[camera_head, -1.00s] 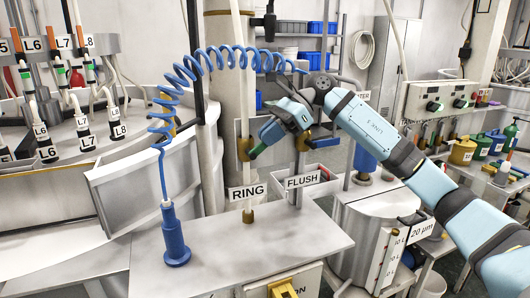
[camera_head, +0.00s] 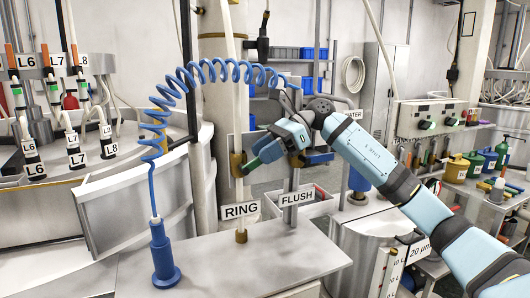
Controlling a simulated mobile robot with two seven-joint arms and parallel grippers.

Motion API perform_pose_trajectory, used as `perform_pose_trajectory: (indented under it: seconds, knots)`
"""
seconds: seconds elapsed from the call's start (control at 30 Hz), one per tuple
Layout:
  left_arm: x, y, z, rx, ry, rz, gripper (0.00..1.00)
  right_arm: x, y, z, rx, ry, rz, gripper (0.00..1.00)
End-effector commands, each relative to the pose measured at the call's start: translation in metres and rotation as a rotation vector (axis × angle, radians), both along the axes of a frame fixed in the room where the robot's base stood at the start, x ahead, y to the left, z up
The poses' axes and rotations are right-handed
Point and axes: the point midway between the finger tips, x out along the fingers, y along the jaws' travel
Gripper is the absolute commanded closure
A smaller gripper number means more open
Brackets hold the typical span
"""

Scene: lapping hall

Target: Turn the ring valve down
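The ring valve (camera_head: 237,163) is a brass-coloured body on the pale upright pipe above the RING label (camera_head: 240,210). My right gripper (camera_head: 253,163) reaches in from the right, light blue and dark, with its finger end close beside the valve's right side. The valve's handle is hidden or blends with the fingers, so I cannot tell whether they touch or grip it. The flush valve (camera_head: 297,159), also brass-coloured, stands just right of the ring valve, partly behind my gripper, above the FLUSH label (camera_head: 297,197). My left gripper is not in view.
A blue coiled hose (camera_head: 160,115) arches behind my gripper down to a blue nozzle (camera_head: 163,258) on the grey bench top (camera_head: 225,268). A grey lapping machine with labelled hoses stands left. A round tank (camera_head: 352,240) stands right, below my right arm.

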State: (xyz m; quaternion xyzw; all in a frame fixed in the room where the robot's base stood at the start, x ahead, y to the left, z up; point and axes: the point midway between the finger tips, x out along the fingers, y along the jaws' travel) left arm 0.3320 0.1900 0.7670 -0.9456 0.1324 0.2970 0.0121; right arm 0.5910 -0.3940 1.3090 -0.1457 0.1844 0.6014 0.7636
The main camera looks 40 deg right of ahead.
Motion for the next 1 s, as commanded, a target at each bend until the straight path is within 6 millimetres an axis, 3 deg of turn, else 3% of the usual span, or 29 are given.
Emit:
perform_pose_trajectory:
  seconds: [0.37, 0.8, 1.0]
  knots:
    - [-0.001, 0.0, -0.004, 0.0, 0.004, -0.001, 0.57, -0.002, -0.009, 0.003, -0.002, 0.0, -0.002, 0.66]
    - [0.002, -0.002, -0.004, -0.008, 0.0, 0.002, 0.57, -0.021, -0.089, 0.046, -0.001, 0.0, -0.003, 0.66]
    - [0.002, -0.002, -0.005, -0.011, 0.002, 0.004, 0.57, -0.027, -0.113, 0.059, 0.0, 0.0, -0.001, 0.66]
